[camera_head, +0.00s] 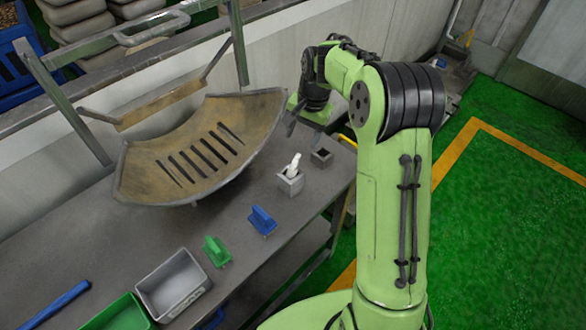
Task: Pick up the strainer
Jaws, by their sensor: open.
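A large, curved tan-brown pan (234,112) with several dark slots through its middle hangs over the grey table (240,290); it is the only slotted thing in view, but I cannot tell for certain that it is the strainer. My gripper (304,128) is at the far right end of the table, just right of the pan's right edge. It points down and is open, with nothing seen between its fingers. The fingers are small and partly hidden.
A blue tool (262,220), green tool (216,251), grey bin (173,284), green bin (120,316) and blue bar (54,305) lie nearer. A metal rail (75,110) runs behind.

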